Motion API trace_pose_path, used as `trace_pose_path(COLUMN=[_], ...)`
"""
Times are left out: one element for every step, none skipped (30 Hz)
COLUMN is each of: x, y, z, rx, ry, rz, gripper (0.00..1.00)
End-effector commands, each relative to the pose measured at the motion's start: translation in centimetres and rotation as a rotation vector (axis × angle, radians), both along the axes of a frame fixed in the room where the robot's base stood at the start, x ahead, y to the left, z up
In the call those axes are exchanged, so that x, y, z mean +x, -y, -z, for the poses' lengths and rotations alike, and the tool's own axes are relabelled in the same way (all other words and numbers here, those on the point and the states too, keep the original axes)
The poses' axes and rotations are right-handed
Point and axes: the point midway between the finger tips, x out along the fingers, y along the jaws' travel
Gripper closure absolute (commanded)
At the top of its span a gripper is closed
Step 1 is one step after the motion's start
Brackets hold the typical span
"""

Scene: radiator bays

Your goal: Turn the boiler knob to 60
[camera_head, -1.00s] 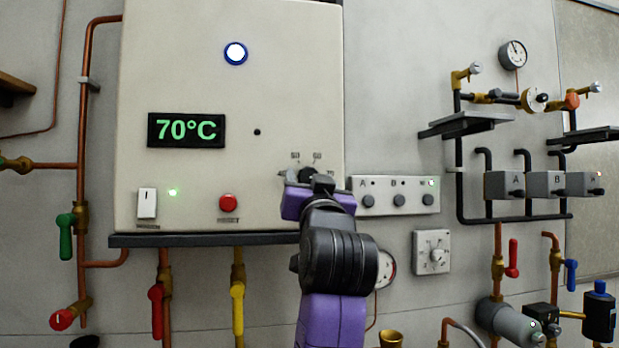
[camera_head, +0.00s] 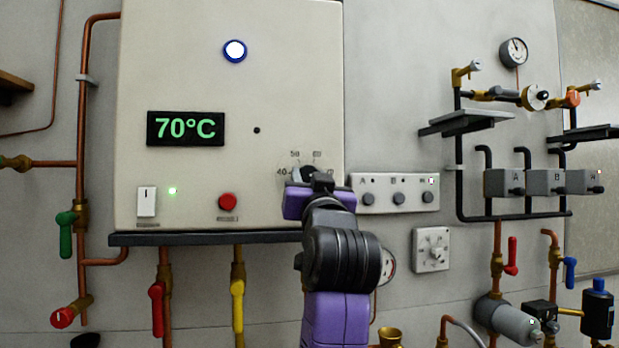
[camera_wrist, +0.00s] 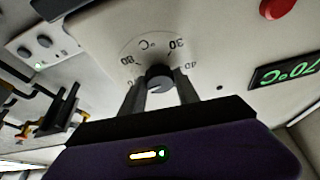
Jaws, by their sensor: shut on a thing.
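The boiler (camera_head: 280,100) is a cream box on the wall, and its display (camera_head: 186,128) reads 70°C in green. The dark boiler knob (camera_wrist: 158,78) sits at the middle of a printed temperature scale, low on the right of the boiler front. In the head view the knob (camera_head: 306,174) is mostly hidden behind my gripper (camera_head: 316,186). In the wrist view my gripper (camera_wrist: 160,92) has a finger on each side of the knob and is shut on it. Where the knob's pointer stands on the scale is too small to tell.
A white switch (camera_head: 146,201) and a red reset button (camera_head: 228,202) are left of the knob. A panel with A and B buttons (camera_head: 394,193) is close on the right. A black ledge (camera_head: 200,238) runs below the boiler, with valve handles under it.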

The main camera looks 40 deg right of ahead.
Motion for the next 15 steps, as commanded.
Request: trace_pose_path(x=[-0.09, -0.12, -0.10, -0.12, -0.13, -0.13, -0.15, -0.19, -0.19, -0.21, -0.23, -0.22, -0.21, -0.23, -0.24], y=[0.16, 0.22, 0.18, 0.23, 0.28, 0.30, 0.30, 0.35, 0.35, 0.37, 0.40, 0.41, 0.42, 0.46, 0.45], z=[-0.14, -0.15, -0.20, -0.21, -0.21, -0.22, -0.28, -0.30, -0.31, -0.34, -0.37, -0.36, -0.34, -0.34, -0.36], rx=[-0.019, -0.033, -0.054, -0.070, -0.088, -0.114, -0.134, -0.157, -0.187, -0.210, -0.233, -0.265, -0.288, -0.311, -0.342], ry=[-0.015, -0.024, -0.038, -0.049, -0.062, -0.080, -0.094, -0.108, -0.129, -0.144, -0.160, -0.181, -0.198, -0.215, -0.235], rz=[0.004, 0.004, 0.003, 0.004, 0.003, 0.005, 0.004, 0.005, 0.005, 0.005, 0.005, 0.005, 0.004, 0.005, 0.004], gripper=[1.00, 1.00, 1.00, 1.00, 1.00, 1.00, 1.00, 1.00, 1.00, 1.00, 1.00, 1.00, 1.00, 1.00, 1.00])
